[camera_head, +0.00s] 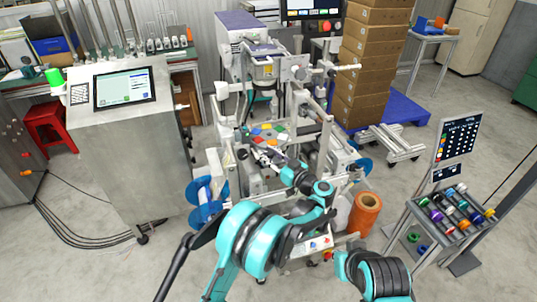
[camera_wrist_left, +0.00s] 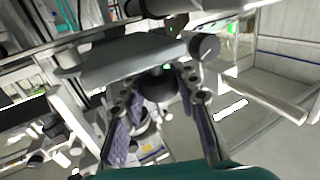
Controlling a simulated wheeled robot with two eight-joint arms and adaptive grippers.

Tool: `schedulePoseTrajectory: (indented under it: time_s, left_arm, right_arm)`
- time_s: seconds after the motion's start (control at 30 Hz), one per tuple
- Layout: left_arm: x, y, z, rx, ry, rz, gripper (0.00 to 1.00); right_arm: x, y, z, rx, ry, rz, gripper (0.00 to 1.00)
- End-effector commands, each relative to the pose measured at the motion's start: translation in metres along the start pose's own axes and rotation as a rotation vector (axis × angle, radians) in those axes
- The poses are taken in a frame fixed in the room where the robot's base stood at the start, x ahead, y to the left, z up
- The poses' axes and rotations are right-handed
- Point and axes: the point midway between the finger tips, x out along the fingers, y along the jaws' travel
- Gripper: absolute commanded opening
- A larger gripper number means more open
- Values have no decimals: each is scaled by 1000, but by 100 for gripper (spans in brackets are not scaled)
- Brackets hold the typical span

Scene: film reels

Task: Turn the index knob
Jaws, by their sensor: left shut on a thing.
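The index knob (camera_wrist_left: 158,84) is a dark round knob under a grey plate in the left wrist view. My left gripper (camera_head: 263,153) reaches the middle of the machine from the front. Its two fingers with purple-grey pads stand on either side of the knob, and it is shut on it. In the head view the gripper and machine parts hide the knob. A disc with coloured segments (camera_head: 268,133) lies just beyond the gripper. My right gripper is out of view; only part of my right arm shows at the bottom.
A grey console with a screen (camera_head: 125,88) stands at left. Stacked cartons (camera_head: 374,60) stand behind on a blue pallet (camera_head: 402,108). Another dark knob (camera_wrist_left: 205,47) sits close beside the fingers.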

Motion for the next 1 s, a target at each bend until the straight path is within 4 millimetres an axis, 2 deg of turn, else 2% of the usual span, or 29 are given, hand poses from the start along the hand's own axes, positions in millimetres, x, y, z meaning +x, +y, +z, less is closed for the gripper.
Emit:
schedulePoseTrajectory:
  time_s: [0.67,0.7,0.77,1.0]
  left_arm:
    - [1,0,0,0,1,-62,1]
    - [1,0,0,0,1,-62,38]
    - [1,0,0,0,1,-62,53]
    - [1,0,0,0,0,-62,53]
  right_arm:
    - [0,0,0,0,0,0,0]
    - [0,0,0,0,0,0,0]
    - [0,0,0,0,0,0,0]
    - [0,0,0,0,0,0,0]
